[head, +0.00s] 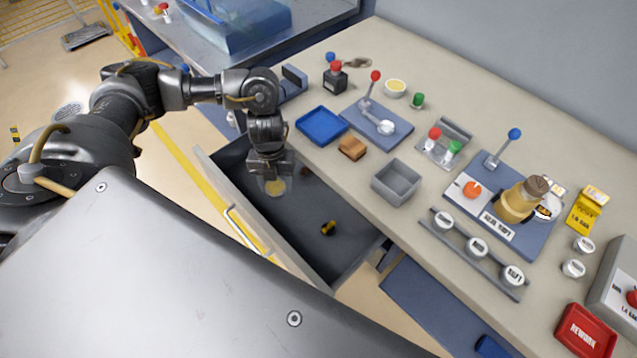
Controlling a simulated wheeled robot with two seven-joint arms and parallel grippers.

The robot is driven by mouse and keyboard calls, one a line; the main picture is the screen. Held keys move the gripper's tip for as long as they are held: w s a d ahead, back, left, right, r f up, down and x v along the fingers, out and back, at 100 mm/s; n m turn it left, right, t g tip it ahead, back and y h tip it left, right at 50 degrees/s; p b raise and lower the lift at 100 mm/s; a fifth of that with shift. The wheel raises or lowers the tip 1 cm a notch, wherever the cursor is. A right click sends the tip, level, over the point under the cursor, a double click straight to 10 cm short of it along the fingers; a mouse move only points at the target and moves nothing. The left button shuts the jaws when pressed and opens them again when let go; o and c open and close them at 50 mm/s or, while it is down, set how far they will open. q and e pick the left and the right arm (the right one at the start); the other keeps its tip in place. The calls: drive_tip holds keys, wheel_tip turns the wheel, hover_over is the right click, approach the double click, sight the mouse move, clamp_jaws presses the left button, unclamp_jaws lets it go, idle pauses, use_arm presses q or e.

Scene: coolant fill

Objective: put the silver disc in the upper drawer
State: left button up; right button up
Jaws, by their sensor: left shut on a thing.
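My left gripper (270,166) points down over the open upper drawer (345,262). It is shut on a pale, silvery disc (275,187) with a yellowish middle, which shows just below the fingertips. The disc is over the left part of the drawer, and its height above the drawer floor is hard to tell. The fingers hide part of its upper edge. The drawer is dark grey inside and pulled out from under the bench. My right gripper is not in view.
A small yellow and black object (328,228) lies in the drawer, and a small dark reddish item (305,172) lies near the gripper. The bench (440,100) carries a blue tray (321,126), a brown block (352,148), a grey bin (396,182) and lever fixtures.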

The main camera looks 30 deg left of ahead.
use_arm(q)
drive_tip(key=shift+f, duration=0.15)
approach(281, 212)
drive_tip(key=shift+s+d+f+b, duration=0.1)
drive_tip(key=shift+s+f+b, duration=0.15)
drive_tip(key=shift+s+b, duration=0.15)
drive_tip(key=shift+w+f, duration=0.1)
drive_tip(key=shift+f, duration=2.35)
drive_tip(key=o, duration=0.8)
drive_tip(key=shift+f, duration=0.1)
